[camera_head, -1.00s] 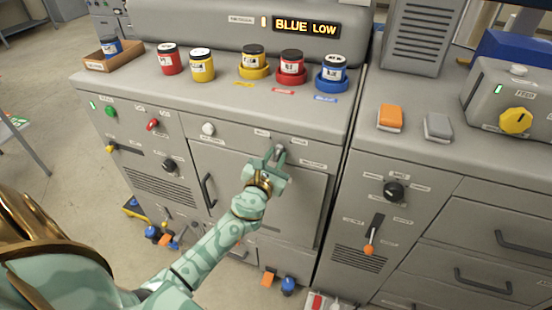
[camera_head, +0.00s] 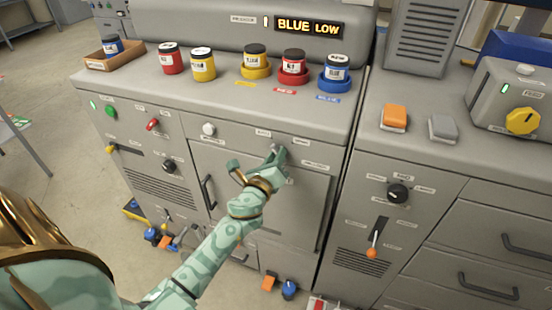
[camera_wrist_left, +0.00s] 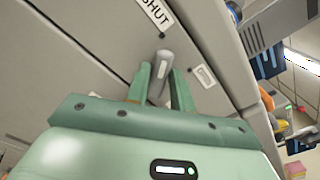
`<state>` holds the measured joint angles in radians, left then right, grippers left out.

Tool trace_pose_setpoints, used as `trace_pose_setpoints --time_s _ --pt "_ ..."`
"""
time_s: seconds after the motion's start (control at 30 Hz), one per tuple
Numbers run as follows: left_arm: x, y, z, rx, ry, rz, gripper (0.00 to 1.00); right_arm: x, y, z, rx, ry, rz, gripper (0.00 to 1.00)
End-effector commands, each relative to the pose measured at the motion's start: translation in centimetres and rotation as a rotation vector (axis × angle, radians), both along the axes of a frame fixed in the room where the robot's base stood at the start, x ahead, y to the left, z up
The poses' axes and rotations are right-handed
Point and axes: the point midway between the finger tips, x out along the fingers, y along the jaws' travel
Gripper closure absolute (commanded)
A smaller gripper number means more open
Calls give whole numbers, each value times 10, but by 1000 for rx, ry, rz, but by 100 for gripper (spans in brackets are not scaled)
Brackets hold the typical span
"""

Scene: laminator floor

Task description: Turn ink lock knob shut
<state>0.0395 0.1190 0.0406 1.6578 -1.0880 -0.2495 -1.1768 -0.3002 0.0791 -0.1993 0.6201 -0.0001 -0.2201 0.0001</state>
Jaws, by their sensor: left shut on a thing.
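The ink lock knob is a small grey lever-like handle on the grey cabinet front, near the top of the wide door; it shows in the left wrist view (camera_wrist_left: 163,62). My left gripper (camera_head: 277,154) is shut on this knob, with one green finger on each side of it in the left wrist view (camera_wrist_left: 161,82). In the head view the gripper mostly covers the knob. A white label reading SHUT (camera_wrist_left: 157,13) sits just above the knob in the wrist view. My right gripper is not in view.
Ink jars stand on the cabinet top above, among them one in a blue ring (camera_head: 334,84). A display (camera_head: 310,26) reads BLUE LOW. A white knob (camera_head: 208,129) and a door handle (camera_head: 208,191) are left of my gripper. A black knob (camera_head: 397,193) is on the right-hand cabinet.

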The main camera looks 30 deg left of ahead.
Motion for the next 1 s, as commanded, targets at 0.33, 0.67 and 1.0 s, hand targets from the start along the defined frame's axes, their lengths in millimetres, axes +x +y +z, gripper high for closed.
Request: trace_pose_setpoints --time_s 0.33,0.67,1.0 --pt "-1 0 -2 -136 -29 0 99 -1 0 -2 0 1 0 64" --pt "-1 0 -2 -161 -35 0 99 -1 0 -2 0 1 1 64" --pt "-1 0 -2 -159 -35 0 56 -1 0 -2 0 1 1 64"
